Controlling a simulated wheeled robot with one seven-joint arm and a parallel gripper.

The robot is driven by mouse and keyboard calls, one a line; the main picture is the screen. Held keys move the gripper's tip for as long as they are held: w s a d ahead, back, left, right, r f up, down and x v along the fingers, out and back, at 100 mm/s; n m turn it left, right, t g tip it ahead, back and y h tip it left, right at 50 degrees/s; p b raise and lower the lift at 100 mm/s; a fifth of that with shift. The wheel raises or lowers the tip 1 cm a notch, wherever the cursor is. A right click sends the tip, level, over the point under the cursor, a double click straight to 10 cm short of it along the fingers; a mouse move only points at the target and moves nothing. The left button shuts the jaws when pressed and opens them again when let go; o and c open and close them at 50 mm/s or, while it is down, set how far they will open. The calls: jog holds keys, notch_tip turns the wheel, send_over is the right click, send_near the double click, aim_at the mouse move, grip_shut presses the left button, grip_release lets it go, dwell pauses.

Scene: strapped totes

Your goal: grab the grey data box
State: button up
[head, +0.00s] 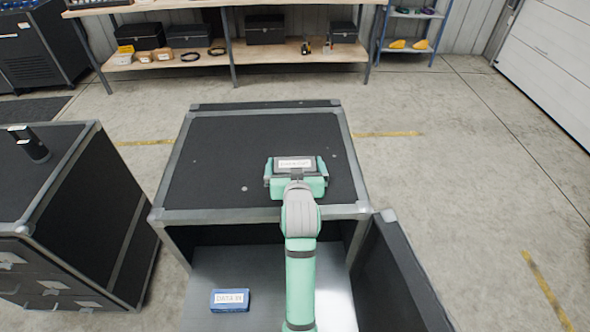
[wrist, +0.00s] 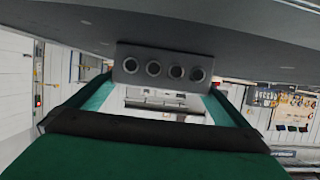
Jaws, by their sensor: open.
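The grey data box (head: 294,163), with a white label on top, is at the far end of my arm, over the top of the black case (head: 225,150). In the wrist view the grey box (wrist: 165,68) shows a face with several round ports, against a dark surface. My green gripper (head: 296,175) is open, with a finger to the left and right of the box. The fingers (wrist: 160,95) also show in the wrist view, at either side of the box. I cannot tell whether they touch it.
A blue data box (head: 230,300) lies inside the case's open lower compartment. The case door (head: 400,275) hangs open at the right. Another black case (head: 85,210), with a dark cylinder (head: 28,144) on top, stands left. A workbench (head: 285,52) is behind; the floor right is clear.

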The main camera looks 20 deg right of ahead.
jog(key=c, duration=1.2)
jog(key=shift+r, duration=0.15)
